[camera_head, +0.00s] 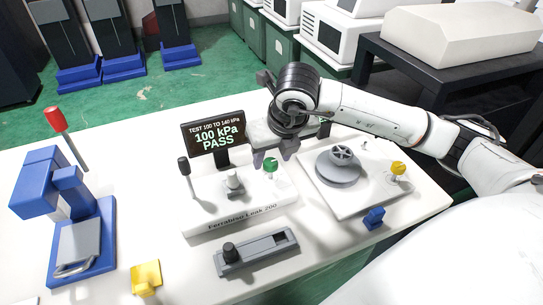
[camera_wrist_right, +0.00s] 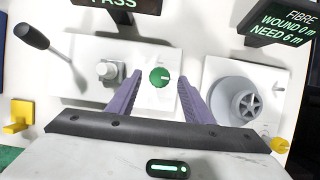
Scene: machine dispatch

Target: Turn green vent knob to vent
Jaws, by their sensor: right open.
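In the right wrist view the green knob (camera_wrist_right: 160,77) is round, with a pale mark pointing right. My right gripper (camera_head: 274,157) is open above and behind the knob. In the wrist view its two purple fingers (camera_wrist_right: 158,98) stand on either side of the knob, with clear gaps; contact does not show. The tester's display (camera_head: 214,136) reads "100 kPa PASS". My left gripper is out of view.
A grey knob (camera_head: 234,181) and a black-tipped lever (camera_head: 185,170) stand left of the green knob. A white plate with a grey handwheel (camera_head: 340,163) and yellow knob (camera_head: 398,169) lies right. A blue press (camera_head: 75,225) stands far left. A grey slotted block (camera_head: 257,252) lies in front.

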